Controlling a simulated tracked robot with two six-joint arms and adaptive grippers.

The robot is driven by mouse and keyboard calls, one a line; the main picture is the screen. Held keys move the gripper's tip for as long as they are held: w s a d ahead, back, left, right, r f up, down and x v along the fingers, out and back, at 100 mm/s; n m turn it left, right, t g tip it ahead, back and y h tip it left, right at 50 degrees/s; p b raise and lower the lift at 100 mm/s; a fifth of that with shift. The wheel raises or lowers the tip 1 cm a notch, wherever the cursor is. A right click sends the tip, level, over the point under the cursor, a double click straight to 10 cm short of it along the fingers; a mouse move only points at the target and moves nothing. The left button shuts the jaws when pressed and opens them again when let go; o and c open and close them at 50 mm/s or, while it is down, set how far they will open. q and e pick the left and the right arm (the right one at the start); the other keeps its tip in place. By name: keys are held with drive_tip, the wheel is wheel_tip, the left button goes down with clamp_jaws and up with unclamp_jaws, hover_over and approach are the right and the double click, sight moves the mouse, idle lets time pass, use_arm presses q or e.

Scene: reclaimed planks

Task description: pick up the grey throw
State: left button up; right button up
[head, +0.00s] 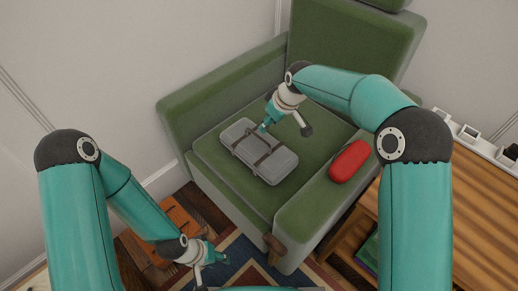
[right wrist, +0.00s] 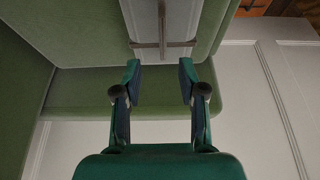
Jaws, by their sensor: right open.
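The grey throw (head: 265,160) lies as a folded flat bundle with dark brown straps on the green armchair's seat (head: 222,172). My right gripper (head: 264,127) is over the throw's far edge in the head view, pointing down. In the right wrist view my right gripper (right wrist: 160,80) is open, its two fingers apart with nothing between them. The throw (right wrist: 178,22) and a strap crossing show just beyond the fingertips. I cannot tell whether the fingers touch it. My left gripper (head: 212,262) hangs low at the front left, away from the throw, with its fingers apart and empty.
A red rounded object (head: 350,161) sits on the chair's right armrest (head: 312,207). The backrest (head: 350,45) and left armrest (head: 222,85) rise around the seat. A wooden table (head: 485,215) stands at the right. An orange-brown wooden piece (head: 180,212) stands on the floor at left.

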sight(258, 136)
drive_tip(key=b+x, duration=0.1)
drive_tip(key=x, duration=0.5)
drive_tip(key=shift+f, duration=0.15)
drive_tip(key=shift+a+b+x, duration=0.15)
drive_tip(key=shift+b+x, duration=0.15)
drive_tip(key=shift+x, duration=1)
drive_tip(key=shift+a+b+x, duration=0.2)
drive_tip(key=shift+b+x, duration=0.1)
drive_tip(key=shift+x, duration=1)
drive_tip(key=shift+c, duration=0.3)
clamp_jaws()
drive_tip(key=shift+w, duration=0.1)
